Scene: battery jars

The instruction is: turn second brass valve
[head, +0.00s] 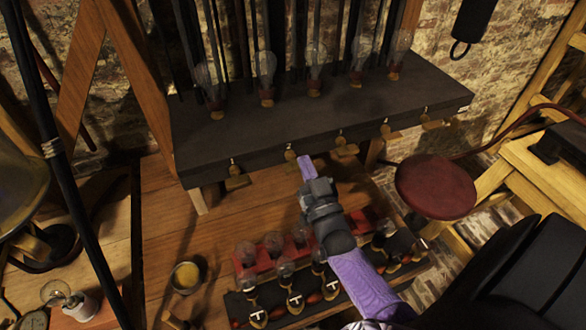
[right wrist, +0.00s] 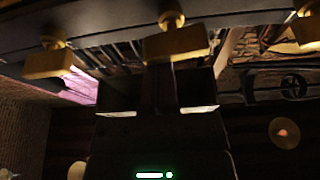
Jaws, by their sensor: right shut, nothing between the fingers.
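Brass valves line the front edge of the dark shelf (head: 330,115) in the head view. The second brass valve from the left (head: 290,156) is a small brass piece by a numbered tag, partly hidden by my gripper. My right gripper (head: 306,166) is shut and empty, with its tip beside and just right of that valve. In the right wrist view, a brass valve with a flat handle (right wrist: 178,43) is straight ahead of the fingers, with another to either side. I cannot tell whether the fingers touch it. My left gripper is not in view.
Glass bulbs (head: 265,72) stand on the shelf. Below my right arm, a red rack (head: 255,262) and glass jars sit on the wooden bench (head: 160,220). A cup (head: 186,277) stands to the left. A round red stool (head: 436,186) is at the right.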

